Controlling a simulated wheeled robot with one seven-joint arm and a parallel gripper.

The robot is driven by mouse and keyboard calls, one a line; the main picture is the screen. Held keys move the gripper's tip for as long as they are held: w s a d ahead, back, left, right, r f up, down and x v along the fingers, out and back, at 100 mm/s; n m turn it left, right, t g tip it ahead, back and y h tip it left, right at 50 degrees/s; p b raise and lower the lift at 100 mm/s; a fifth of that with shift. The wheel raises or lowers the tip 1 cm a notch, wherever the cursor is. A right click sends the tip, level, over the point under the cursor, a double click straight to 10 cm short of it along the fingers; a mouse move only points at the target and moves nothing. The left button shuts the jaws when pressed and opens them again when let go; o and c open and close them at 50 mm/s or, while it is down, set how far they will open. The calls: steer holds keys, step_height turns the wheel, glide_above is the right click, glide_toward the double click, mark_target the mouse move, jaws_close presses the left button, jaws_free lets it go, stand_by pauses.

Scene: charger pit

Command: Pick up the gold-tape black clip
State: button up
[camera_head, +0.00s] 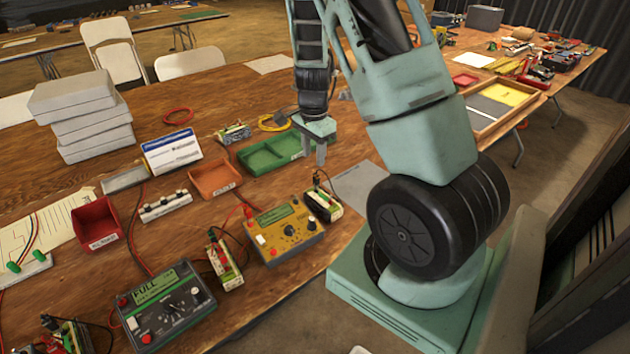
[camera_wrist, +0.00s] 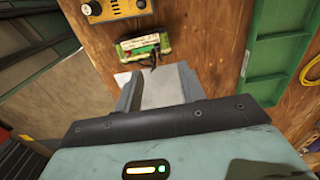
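My gripper (camera_head: 314,152) hangs over the table, pointing down, with its two fingers apart. In the wrist view my gripper (camera_wrist: 160,88) is open, with nothing held and a pale sheet showing beyond the fingers. A small black clip or lead end (camera_wrist: 154,57) shows just beyond the fingertips, at a green-and-white battery holder (camera_wrist: 140,46). In the head view a black lead (camera_head: 317,180) rises from this battery holder (camera_head: 324,206), below my gripper. I cannot make out gold tape on it.
A yellow meter (camera_head: 285,233) stands left of the battery holder. A green tray (camera_head: 270,155) and an orange tray (camera_head: 214,179) lie behind. A dark meter (camera_head: 165,305) and another battery holder (camera_head: 226,264) stand nearer. A grey sheet (camera_head: 359,185) lies flat at the right.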

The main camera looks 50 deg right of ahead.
mark_target(316, 174)
step_height(316, 174, down, 3)
steer(key=shift+r, duration=0.1)
steer(key=f, duration=0.2)
steer(key=s+f, duration=0.1)
steer(key=f, duration=0.1)
steer(key=shift+w+f, duration=0.1)
steer(key=shift+f, duration=0.5)
steer(key=c, duration=0.9)
